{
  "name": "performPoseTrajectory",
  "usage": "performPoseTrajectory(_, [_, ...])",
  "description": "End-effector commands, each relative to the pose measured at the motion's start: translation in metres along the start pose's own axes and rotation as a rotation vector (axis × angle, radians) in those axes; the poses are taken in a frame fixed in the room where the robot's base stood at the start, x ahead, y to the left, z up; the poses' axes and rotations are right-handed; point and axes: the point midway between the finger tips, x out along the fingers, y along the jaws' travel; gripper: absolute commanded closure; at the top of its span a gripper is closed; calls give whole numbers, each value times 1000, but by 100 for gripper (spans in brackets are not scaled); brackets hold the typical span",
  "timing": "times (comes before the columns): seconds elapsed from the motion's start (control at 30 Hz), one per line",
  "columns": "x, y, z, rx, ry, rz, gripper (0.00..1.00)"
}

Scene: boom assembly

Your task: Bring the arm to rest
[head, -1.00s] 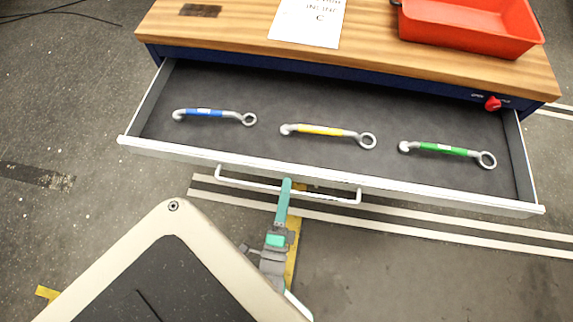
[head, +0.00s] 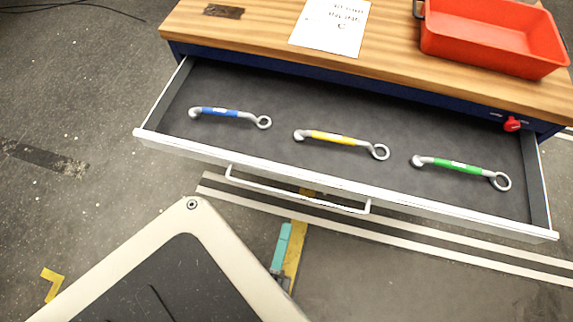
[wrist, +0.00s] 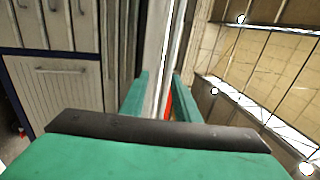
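My gripper (head: 281,250) shows partly in the head view, below the drawer handle (head: 298,190) and apart from it. Only a teal finger and a bit of the wrist show there. In the wrist view, the two teal fingers of my gripper (wrist: 162,90) stand apart with nothing held between them. The drawer (head: 330,185) is pulled open. In it lie three grey ring-ended tools in a row: one with a blue band (head: 225,112), one with a yellow band (head: 335,138) and one with a green band (head: 460,167).
A wooden worktop (head: 270,40) carries a paper sheet (head: 331,25) and a red bin (head: 495,38). A red knob (head: 512,124) sits at the right front of the cabinet. The wrist view shows grey drawer fronts (wrist: 65,95) at left. Open floor (head: 90,130) lies left.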

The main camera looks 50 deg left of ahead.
Motion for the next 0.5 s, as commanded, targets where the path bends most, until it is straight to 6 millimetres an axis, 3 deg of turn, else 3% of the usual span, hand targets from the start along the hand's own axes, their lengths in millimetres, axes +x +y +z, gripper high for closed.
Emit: performPoseTrajectory(0.5, [0, -1, -4, -36, 12, 10, 71])
